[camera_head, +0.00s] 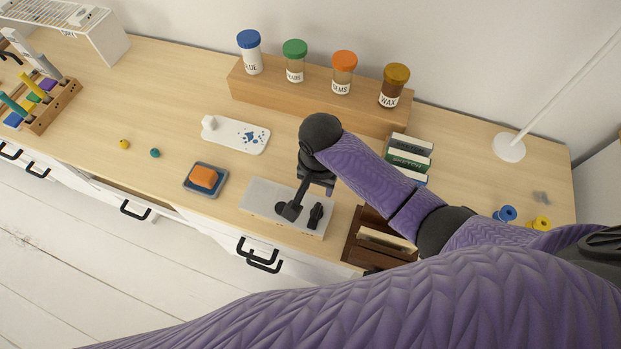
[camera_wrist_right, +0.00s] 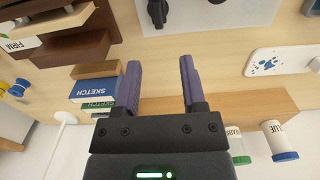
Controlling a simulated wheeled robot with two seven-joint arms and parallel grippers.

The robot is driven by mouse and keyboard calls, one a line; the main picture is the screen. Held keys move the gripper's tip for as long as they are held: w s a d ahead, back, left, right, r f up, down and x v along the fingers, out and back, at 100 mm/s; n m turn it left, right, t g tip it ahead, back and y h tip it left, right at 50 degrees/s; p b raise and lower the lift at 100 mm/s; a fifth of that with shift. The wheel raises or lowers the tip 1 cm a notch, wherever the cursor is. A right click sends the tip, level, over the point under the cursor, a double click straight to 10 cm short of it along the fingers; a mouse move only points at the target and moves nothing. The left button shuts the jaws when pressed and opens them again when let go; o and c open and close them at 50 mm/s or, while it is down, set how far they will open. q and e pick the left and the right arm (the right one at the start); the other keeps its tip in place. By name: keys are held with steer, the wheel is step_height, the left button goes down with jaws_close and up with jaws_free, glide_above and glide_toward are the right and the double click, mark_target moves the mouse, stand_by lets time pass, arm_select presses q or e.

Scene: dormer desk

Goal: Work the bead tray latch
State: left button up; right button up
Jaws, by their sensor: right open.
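A pale grey plate (camera_head: 262,196) lies near the front edge of the desk, with a black lever (camera_head: 291,210) and a second black fitting (camera_head: 316,214) on it. I cannot tell which part is the latch. The plate also shows at the top of the right wrist view (camera_wrist_right: 205,18), with a black fitting (camera_wrist_right: 157,12) ahead of the fingers. My right gripper (camera_head: 318,184) hangs over the back of the plate; my forearm and wrist hide part of the desk behind. In its wrist view the gripper (camera_wrist_right: 158,62) is open, with nothing between its fingers. My left gripper is out of view.
A white tray with blue spots (camera_head: 237,133) lies behind the plate. An orange block (camera_head: 204,177) sits on a dark blue pad to the left. A wooden stand (camera_head: 270,93) with jars is at the back. A brown box (camera_head: 367,221) stands close on the right.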

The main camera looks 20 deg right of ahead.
mark_target(318, 207)
steer(key=f+b, duration=0.4)
steer(key=f, duration=0.5)
steer(key=shift+s+b, duration=0.2)
steer(key=shift+b, duration=0.1)
steer(key=shift+f, duration=0.35)
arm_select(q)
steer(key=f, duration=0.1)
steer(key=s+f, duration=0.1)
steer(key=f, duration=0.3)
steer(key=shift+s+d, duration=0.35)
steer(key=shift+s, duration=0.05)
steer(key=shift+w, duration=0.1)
arm_select(e)
steer(key=shift+c, duration=0.9)
steer(key=c, duration=0.5)
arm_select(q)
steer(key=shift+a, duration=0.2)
arm_select(e)
jaws_close()
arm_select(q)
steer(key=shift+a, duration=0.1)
